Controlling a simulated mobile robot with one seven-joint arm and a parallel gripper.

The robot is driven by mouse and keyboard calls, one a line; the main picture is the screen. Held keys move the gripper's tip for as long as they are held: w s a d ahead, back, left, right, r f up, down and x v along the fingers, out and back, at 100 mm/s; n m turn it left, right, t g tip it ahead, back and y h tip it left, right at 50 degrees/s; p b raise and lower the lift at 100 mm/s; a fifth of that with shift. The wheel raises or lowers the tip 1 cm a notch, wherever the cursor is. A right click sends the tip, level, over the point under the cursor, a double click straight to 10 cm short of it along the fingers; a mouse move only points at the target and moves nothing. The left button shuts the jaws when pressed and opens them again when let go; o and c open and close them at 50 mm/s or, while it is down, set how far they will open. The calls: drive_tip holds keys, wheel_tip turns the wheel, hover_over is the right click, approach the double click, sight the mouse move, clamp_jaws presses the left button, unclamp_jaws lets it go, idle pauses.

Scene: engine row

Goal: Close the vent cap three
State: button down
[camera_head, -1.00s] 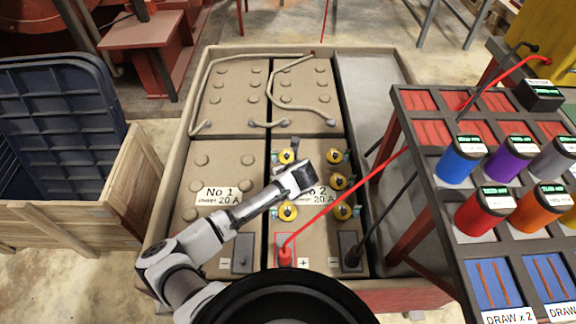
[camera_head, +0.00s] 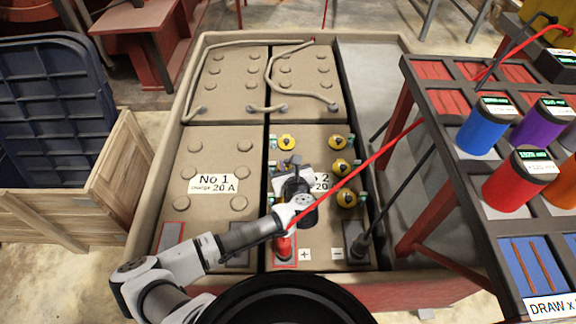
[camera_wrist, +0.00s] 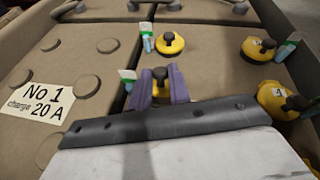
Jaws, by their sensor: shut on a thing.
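My gripper (camera_head: 289,184) is over the left column of caps on battery No 2. In the wrist view its purple fingers (camera_wrist: 162,84) are shut on the black knob of a yellow vent cap (camera_wrist: 159,72). I cannot read that cap's number, so I cannot tell whether it is cap three. Another yellow cap (camera_head: 287,142) sits just beyond it, also in the wrist view (camera_wrist: 171,43). Three caps stand in the right column: far (camera_head: 338,142), middle (camera_head: 341,168) and near (camera_head: 347,199). My gripper and arm hide the nearer left part in the head view.
A red cable with a red clamp (camera_head: 284,246) crosses battery No 2 close to my arm. A black clamp (camera_head: 357,247) is at its near right. Battery No 1 (camera_head: 203,150) lies left. The rack with coloured cylinders (camera_head: 485,126) stands right, a wooden crate (camera_head: 118,178) left.

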drive_tip(key=shift+w+r, duration=0.1)
drive_tip(key=c, duration=1.3)
unclamp_jaws()
drive_tip(key=v, duration=1.3)
drive_tip(key=shift+s, duration=0.4)
drive_tip(key=shift+r, duration=0.1)
